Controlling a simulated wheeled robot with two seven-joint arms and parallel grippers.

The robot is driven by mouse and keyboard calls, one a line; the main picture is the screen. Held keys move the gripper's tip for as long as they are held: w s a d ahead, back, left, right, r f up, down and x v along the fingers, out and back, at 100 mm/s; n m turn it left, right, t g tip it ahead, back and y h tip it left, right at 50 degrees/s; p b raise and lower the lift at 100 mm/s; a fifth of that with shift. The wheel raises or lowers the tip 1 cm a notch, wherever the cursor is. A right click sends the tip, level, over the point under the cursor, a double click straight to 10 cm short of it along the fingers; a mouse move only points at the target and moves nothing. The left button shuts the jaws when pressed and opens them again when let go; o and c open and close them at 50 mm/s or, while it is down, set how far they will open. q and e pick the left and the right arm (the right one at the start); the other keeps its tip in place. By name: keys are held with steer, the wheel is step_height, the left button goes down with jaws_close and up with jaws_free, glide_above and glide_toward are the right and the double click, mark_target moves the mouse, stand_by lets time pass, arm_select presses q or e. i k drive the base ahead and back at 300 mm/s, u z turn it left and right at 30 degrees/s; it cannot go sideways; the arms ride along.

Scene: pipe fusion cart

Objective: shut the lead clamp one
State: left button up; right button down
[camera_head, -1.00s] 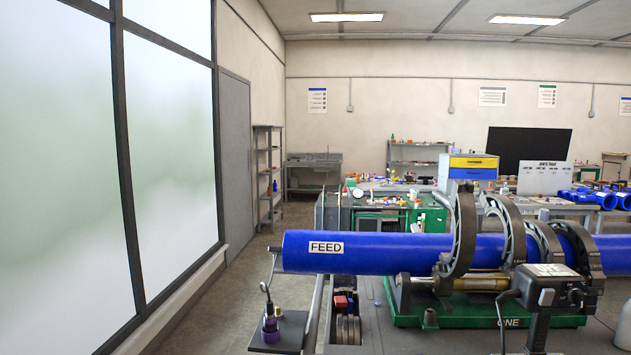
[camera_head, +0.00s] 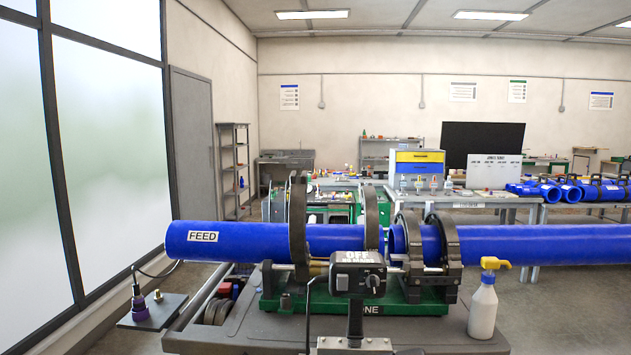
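The green-based fusion machine marked ONE (camera_head: 425,303) stands on the cart, with several dark ring clamps in a row. The leftmost clamp (camera_head: 298,225) and the second clamp (camera_head: 371,215) rise well above the blue FEED pipe (camera_head: 255,240). The third clamp (camera_head: 409,225) and the rightmost clamp (camera_head: 447,240) curve over the right blue pipe (camera_head: 530,244). I cannot read which clamp is the lead one, nor tell for certain which are open. A control box (camera_head: 358,273) reading OFF hides part of the machine's front. Neither of my grippers is in view.
A white spray bottle (camera_head: 482,305) with a yellow top stands at the right of the grey cart top (camera_head: 225,340). A purple-capped item (camera_head: 139,308) sits on a dark plate at left. Workbenches stand behind; open floor lies at right.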

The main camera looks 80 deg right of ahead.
mark_target(368, 195)
steer(key=z, duration=1.75)
